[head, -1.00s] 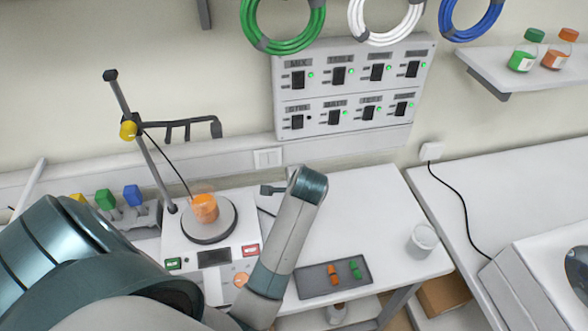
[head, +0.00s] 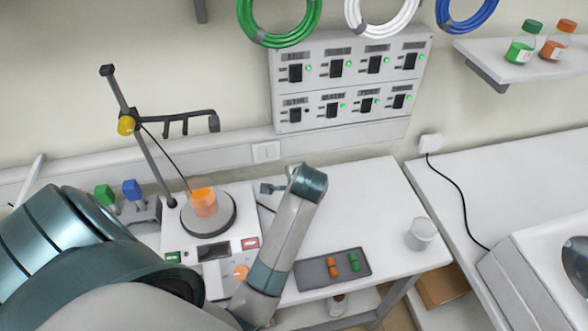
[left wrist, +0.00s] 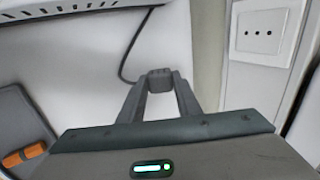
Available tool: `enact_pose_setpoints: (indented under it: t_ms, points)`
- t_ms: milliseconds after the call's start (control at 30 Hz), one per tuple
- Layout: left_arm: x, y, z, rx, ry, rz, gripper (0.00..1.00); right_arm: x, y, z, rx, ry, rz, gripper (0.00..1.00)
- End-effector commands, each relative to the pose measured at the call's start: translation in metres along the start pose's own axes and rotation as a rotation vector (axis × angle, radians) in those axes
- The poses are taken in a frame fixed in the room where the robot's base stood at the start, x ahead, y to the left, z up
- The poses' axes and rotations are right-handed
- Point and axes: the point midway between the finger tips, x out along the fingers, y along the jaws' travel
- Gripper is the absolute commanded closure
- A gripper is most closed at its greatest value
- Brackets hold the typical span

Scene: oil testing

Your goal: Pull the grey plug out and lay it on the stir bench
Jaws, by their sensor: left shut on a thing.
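The grey plug (left wrist: 160,77) is pinched between the two fingertips of my left gripper (left wrist: 160,87) in the left wrist view, with its dark cable (left wrist: 130,62) trailing up from it. The white wall socket (left wrist: 265,32) at the upper right shows bare holes, and the plug is apart from it. In the head view my left gripper (head: 270,188) is over the back of the white stir bench (head: 365,215), just below the socket (head: 266,152). Whether the plug touches the bench is unclear. My right gripper is out of view.
A stirrer (head: 225,280) with an orange-filled beaker (head: 203,201) stands left of the gripper. The bench between is clear.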

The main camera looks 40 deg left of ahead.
Motion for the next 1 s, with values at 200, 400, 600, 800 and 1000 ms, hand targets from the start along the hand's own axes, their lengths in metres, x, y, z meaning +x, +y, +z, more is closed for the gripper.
enact_pose_setpoints:
  t_ms: [200, 400, 600, 800, 1000]
  points:
    - [0.012, 0.008, 0.000, 0.000, -0.001, 0.002, 1.00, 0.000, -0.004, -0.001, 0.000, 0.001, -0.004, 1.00]
    - [0.022, 0.014, 0.000, 0.000, -0.001, 0.001, 1.00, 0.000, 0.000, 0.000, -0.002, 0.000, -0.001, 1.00]
    - [0.028, 0.018, 0.000, 0.000, -0.001, 0.001, 1.00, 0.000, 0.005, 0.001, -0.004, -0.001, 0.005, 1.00]
    - [0.030, 0.020, 0.000, 0.000, -0.001, 0.001, 1.00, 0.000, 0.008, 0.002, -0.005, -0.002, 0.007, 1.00]
    - [0.030, 0.019, 0.000, 0.000, 0.000, 0.000, 1.00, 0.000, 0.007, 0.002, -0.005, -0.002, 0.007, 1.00]
